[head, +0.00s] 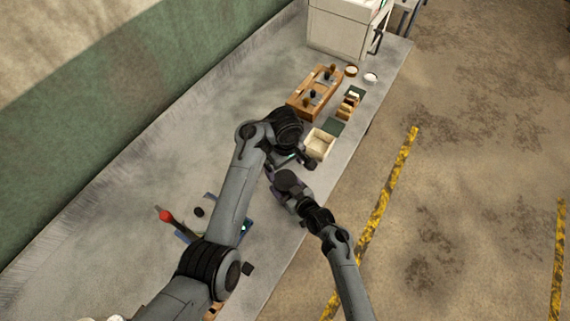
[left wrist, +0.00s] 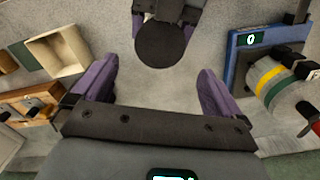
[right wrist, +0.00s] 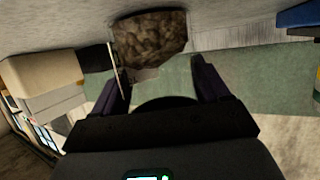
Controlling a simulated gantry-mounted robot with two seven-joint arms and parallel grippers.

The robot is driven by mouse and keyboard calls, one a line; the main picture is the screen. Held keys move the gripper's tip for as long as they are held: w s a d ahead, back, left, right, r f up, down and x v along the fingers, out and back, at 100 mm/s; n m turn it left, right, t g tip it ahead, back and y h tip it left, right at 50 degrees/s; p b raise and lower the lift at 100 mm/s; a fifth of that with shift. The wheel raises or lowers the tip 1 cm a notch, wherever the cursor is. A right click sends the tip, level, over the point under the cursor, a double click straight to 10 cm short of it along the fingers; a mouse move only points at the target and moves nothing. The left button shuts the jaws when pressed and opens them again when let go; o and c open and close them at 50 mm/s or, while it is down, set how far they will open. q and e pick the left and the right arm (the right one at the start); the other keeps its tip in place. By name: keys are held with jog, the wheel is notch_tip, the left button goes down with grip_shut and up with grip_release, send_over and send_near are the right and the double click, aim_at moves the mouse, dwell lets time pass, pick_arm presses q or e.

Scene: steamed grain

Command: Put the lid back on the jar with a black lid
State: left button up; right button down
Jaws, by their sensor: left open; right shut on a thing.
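A round black lid (head: 289,179) sits at the mouth of a clear jar, and in the left wrist view I see its flat top (left wrist: 163,45). In the right wrist view brown grain (right wrist: 150,42) fills part of the jar below the dark lid edge (right wrist: 165,101). My right gripper (right wrist: 158,78) is shut around the jar, with its purple fingers on either side; glass is hard to see. I cannot tell whether the lid is fully seated. My left gripper (left wrist: 156,85) is open and empty beside the lid, and the lid is just beyond its fingertips.
A pale open box (head: 320,143) and a wooden rack (head: 315,92) stand beyond my grippers. A blue-framed device with a display (left wrist: 251,40) and a banded roll-like object (left wrist: 272,75) are on the other side.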

aim_at(285, 179)
pick_arm(q)
jog(key=shift+f, duration=0.1)
jog(key=shift+f, duration=3.9)
jog(key=shift+c, duration=0.5)
jog(key=c, duration=0.9)
jog(key=m, duration=0.6)
